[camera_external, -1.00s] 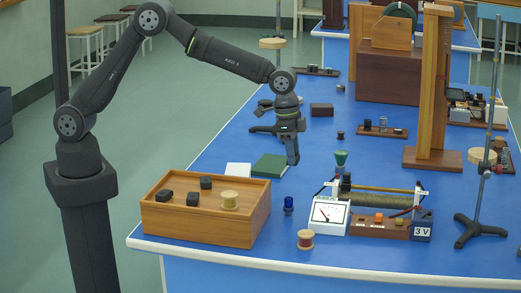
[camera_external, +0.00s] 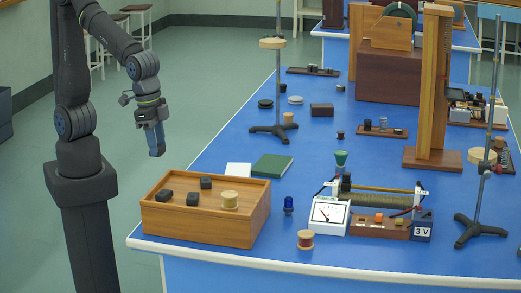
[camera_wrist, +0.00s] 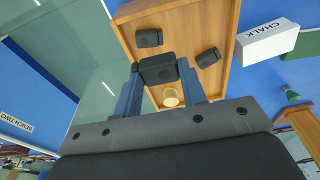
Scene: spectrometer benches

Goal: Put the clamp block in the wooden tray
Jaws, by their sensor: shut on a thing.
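My gripper (camera_external: 156,152) is at the left in the external view, raised and pointing down, to the upper left of the wooden tray (camera_external: 195,222). In the wrist view its blue fingers (camera_wrist: 160,88) are shut on a dark block, seemingly the clamp block (camera_wrist: 158,70). The external view does not show the held block clearly. The tray also shows in the wrist view (camera_wrist: 185,15), beyond the fingers. Dark blocks (camera_external: 206,182) and a cream spool (camera_external: 230,200) are in the tray. The held block and fingers hide part of the tray in the wrist view.
A white chalk box (camera_external: 238,169) and a green book (camera_external: 272,165) lie behind the tray. A blue bottle (camera_external: 289,205), a reddish spool (camera_external: 305,239) and a meter (camera_external: 325,217) stand to its right. The tray's front right interior looks clear.

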